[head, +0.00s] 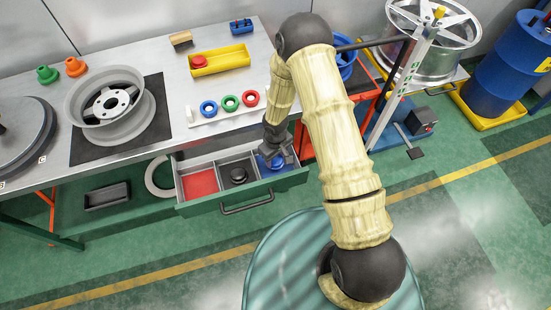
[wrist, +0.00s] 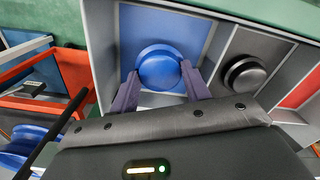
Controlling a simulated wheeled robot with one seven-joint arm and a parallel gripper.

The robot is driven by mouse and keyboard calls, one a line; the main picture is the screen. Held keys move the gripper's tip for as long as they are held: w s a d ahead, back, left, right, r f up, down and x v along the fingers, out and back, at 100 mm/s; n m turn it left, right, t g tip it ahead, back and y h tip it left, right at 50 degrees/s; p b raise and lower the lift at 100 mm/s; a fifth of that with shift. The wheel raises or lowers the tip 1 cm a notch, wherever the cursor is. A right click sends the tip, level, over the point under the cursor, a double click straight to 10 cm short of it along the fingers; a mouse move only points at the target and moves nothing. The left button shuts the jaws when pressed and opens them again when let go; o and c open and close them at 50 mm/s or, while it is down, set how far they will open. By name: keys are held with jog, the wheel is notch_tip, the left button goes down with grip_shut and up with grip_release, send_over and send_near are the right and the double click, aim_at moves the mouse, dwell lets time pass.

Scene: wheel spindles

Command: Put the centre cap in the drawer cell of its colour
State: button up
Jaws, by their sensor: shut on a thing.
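The blue centre cap (wrist: 160,65) is a round domed piece between the two fingers of my gripper (wrist: 159,72), which is shut on it. In the head view my gripper (head: 275,152) reaches down into the right end of the open drawer (head: 222,202). The cap is over or in the blue-floored cell (wrist: 142,30), and I cannot tell whether it touches the floor. A black cap (wrist: 244,74) sits in the dark grey middle cell, also seen in the head view (head: 238,175). The red-floored cell (head: 200,184) at the left looks empty.
Grey dividers (wrist: 217,45) stand close beside my fingers. On the bench above are a white strip with blue, green and red rings (head: 229,104), a yellow tray (head: 219,61) holding a red piece, and a wheel rim (head: 108,103). Green floor lies open in front of the drawer.

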aim_at(275, 159)
jog(key=shift+f, duration=0.95)
jog(key=shift+f, duration=0.15)
jog(key=o, duration=1)
jog(key=shift+o, duration=0.2)
notch_tip(275, 159, up, 12)
jog(key=shift+r, duration=0.2)
